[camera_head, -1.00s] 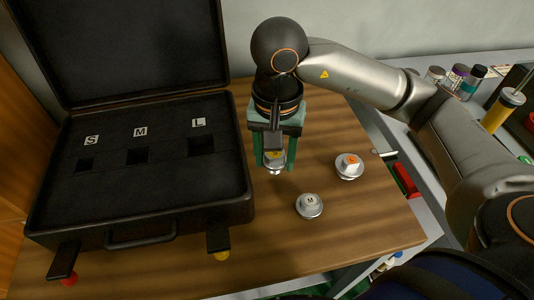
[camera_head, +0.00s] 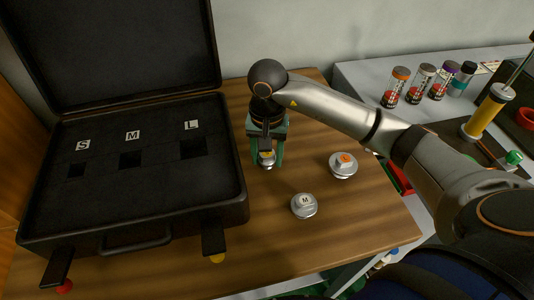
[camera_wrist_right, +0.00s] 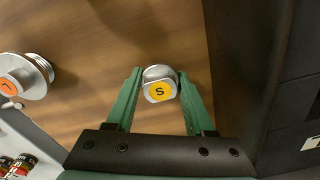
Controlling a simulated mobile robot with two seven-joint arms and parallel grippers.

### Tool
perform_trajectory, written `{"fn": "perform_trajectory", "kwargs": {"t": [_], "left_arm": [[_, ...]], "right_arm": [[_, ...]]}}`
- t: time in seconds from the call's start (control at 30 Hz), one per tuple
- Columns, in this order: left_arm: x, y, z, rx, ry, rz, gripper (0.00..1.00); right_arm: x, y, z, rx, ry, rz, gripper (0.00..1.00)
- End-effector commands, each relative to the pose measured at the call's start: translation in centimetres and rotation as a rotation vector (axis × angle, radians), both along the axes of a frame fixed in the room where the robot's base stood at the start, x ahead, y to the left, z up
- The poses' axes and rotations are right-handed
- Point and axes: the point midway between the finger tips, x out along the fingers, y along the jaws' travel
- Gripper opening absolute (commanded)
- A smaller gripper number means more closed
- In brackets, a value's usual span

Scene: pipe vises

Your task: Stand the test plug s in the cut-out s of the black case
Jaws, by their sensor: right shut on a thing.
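The test plug s (camera_head: 266,160) is a small silver piece with a yellow label marked S, which reads clearly in the right wrist view (camera_wrist_right: 159,90). My right gripper (camera_head: 267,158), with green fingers, points down and is shut on it, a finger on either side. I cannot tell whether the plug touches the table. The open black case (camera_head: 130,222) stands to the left, its lid up at the back. Its cut-out s (camera_head: 77,170) is the small square hole below the S label, at the left of the insert, and looks empty. My left gripper is out of view.
Cut-outs M (camera_head: 131,159) and L (camera_head: 193,147) are empty. Plug M (camera_head: 304,205) and the orange-labelled plug (camera_head: 343,165) stand on the wooden table (camera_head: 330,245) right of my gripper. Jars (camera_head: 425,82) stand on a grey bench at right.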

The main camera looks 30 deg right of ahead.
Motion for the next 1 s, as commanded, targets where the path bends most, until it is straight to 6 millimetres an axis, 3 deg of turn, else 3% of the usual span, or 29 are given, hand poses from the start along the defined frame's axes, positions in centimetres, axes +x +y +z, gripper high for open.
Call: {"fn": "perform_trajectory", "kwargs": {"t": [0.27,0.3,0.57,0.87,1.0], "left_arm": [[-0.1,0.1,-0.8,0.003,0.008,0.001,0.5],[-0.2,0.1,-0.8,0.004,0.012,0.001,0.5],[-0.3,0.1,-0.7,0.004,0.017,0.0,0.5],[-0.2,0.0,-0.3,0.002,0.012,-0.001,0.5],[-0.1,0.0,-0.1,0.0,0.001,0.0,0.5]], "right_arm": [[0.0,0.0,-0.4,0.0,-0.001,0.001,0.0],[0.0,0.0,-0.4,0.001,-0.001,0.001,0.55],[0.0,0.0,-0.3,0.001,-0.001,0.0,0.84],[0.0,0.0,0.0,0.001,0.0,0.0,0.84],[0.1,0.0,1.3,0.002,-0.005,0.001,0.84]]}}
